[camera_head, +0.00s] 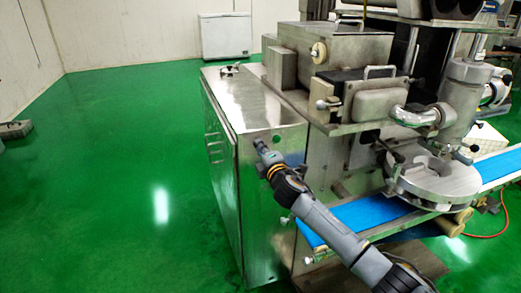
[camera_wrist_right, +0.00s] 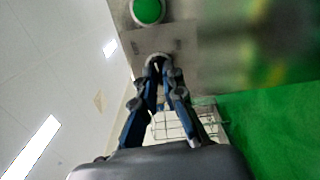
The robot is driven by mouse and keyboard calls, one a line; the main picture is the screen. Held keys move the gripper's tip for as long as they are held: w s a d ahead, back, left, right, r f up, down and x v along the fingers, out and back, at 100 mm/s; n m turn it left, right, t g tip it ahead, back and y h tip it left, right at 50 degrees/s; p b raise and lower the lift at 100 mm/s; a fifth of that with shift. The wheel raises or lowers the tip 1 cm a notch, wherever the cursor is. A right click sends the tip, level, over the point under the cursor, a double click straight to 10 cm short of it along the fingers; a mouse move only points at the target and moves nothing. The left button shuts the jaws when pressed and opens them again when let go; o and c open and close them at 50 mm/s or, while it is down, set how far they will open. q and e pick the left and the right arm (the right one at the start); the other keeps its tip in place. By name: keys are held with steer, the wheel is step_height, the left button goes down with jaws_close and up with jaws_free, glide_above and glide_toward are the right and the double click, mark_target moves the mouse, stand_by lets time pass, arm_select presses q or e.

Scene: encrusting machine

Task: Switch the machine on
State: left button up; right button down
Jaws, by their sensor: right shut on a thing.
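The encrusting machine (camera_head: 240,98) is a steel cabinet with forming parts and a blue conveyor belt on its right. My right gripper (camera_head: 261,146) is at the upper part of the cabinet's front face. In the right wrist view the fingers of my gripper (camera_wrist_right: 156,68) come together around a small grey knob (camera_wrist_right: 155,58) on the panel, and its details are mostly hidden. A round green button (camera_head: 276,138) sits just right of the gripper on the same face. The green button also shows at the top of the wrist view (camera_wrist_right: 148,10). My left gripper is out of view.
The blue belt (camera_head: 370,211) and a round steel plate (camera_head: 440,178) stand out to the right of my right arm. The green floor (camera_head: 130,180) is open on the left. A white chest (camera_head: 226,36) stands at the back wall.

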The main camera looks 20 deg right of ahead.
steer(key=m, duration=1.1)
steer(key=shift+m, duration=0.3)
stand_by(0.4)
steer(key=c, duration=1.4)
jaws_free()
steer(key=shift+c, duration=0.2)
steer(key=s, duration=1.2)
steer(key=shift+d, duration=0.25)
